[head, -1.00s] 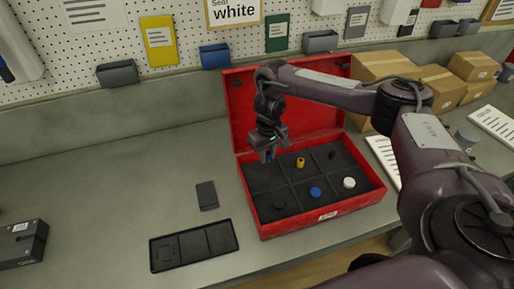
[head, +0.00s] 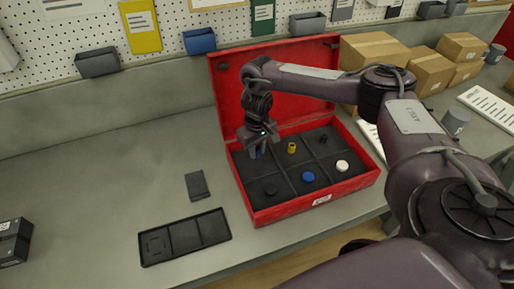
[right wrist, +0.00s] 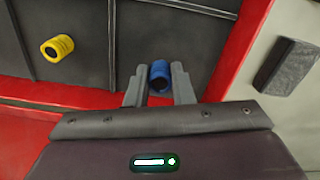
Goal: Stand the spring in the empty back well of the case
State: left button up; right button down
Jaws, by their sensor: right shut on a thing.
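My right gripper (head: 255,152) is shut on a small blue ribbed cylinder, which I take for the spring (right wrist: 160,75). In the right wrist view the fingers grip it from both sides. The head view shows the gripper over the back left well of the red case (head: 290,211), which is dark and looks empty apart from the gripper and spring. I cannot tell whether the spring touches the well floor. A yellow ribbed piece (head: 292,147) stands in the back middle well. My left gripper is not in view.
The red lid (head: 228,95) stands open behind. A black tray (head: 185,237) and grey slab (head: 197,185) lie left of the case.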

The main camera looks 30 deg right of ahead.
aim_at(257, 156)
jog(key=shift+f, duration=0.4)
jog(key=shift+f+b, duration=0.3)
jog(key=shift+f, duration=0.2)
jog(key=shift+f, duration=0.7)
dwell(1.3)
jog(key=c, duration=1.2)
grip_release()
jog(key=shift+o, duration=0.2)
notch_tip(257, 156, up, 7)
jog(key=shift+r, duration=0.5)
